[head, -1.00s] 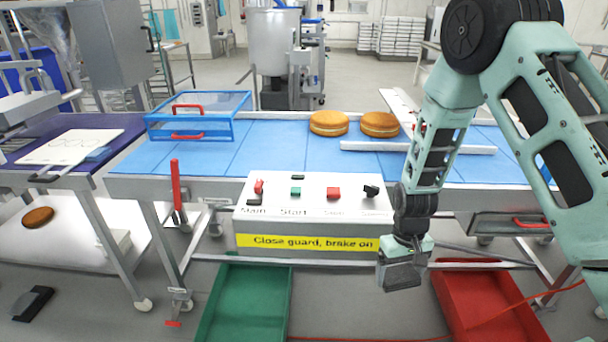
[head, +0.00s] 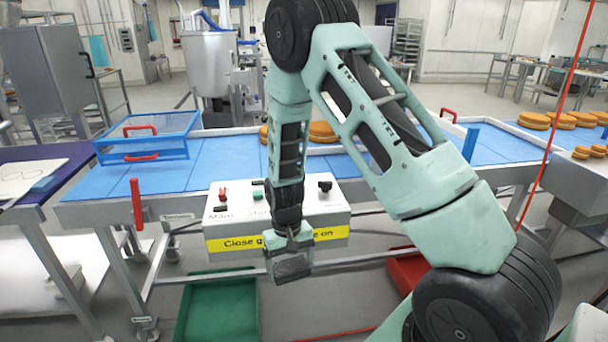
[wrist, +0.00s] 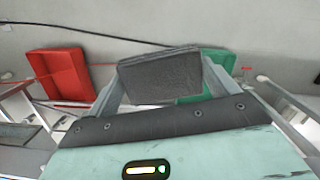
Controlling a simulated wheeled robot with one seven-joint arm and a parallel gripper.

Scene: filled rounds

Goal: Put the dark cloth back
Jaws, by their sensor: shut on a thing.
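The dark cloth (wrist: 160,76) is a folded dark grey pad. In the wrist view it sits between the two fingers of my gripper (wrist: 162,92), which is shut on it. In the head view my gripper (head: 290,254) points down in front of the white control box, with the cloth (head: 292,268) at its tip, above the floor. The arm and gripper hide part of the box's yellow label.
The control box (head: 225,222) stands at the front of the blue conveyor (head: 215,160). A green bin (head: 215,312) and a red bin (head: 405,272) are low down. A blue guard (head: 150,140) stands on the belt; filled rounds (head: 322,132) lie behind my arm.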

